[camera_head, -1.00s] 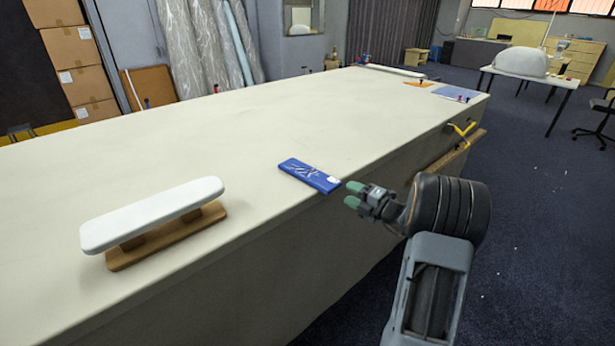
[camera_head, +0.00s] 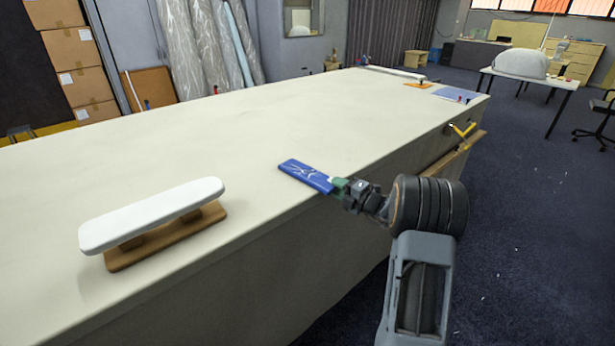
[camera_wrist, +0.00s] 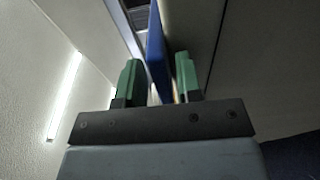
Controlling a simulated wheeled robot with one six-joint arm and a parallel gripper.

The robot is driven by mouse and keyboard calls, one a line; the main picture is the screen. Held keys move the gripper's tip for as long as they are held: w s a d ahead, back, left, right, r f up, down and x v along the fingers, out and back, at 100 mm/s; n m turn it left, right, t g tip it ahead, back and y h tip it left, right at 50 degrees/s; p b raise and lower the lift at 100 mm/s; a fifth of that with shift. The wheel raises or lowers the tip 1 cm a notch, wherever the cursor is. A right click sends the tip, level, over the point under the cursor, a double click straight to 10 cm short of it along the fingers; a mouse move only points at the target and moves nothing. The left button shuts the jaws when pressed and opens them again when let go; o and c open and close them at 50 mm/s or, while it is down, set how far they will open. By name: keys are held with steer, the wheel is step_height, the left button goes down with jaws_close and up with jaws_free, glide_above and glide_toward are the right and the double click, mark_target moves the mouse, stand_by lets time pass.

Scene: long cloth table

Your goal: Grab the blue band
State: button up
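The blue band (camera_head: 304,174) is a flat blue strip with white markings. It lies on the cloth table (camera_head: 250,120) near its front edge. My gripper (camera_head: 339,186) is at the band's right end, with green fingertips that hide part of that end. In the wrist view, the band (camera_wrist: 157,52) runs between the two green fingers of my gripper (camera_wrist: 159,80). A narrow gap shows on each side of the band, so the fingers look open around it.
A small white-topped board on a wooden base (camera_head: 150,218) stands on the table at the left. A yellow-handled thing (camera_head: 462,130) is at the table's side, right of my arm. The tabletop behind the band is clear.

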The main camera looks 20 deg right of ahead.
jaws_close()
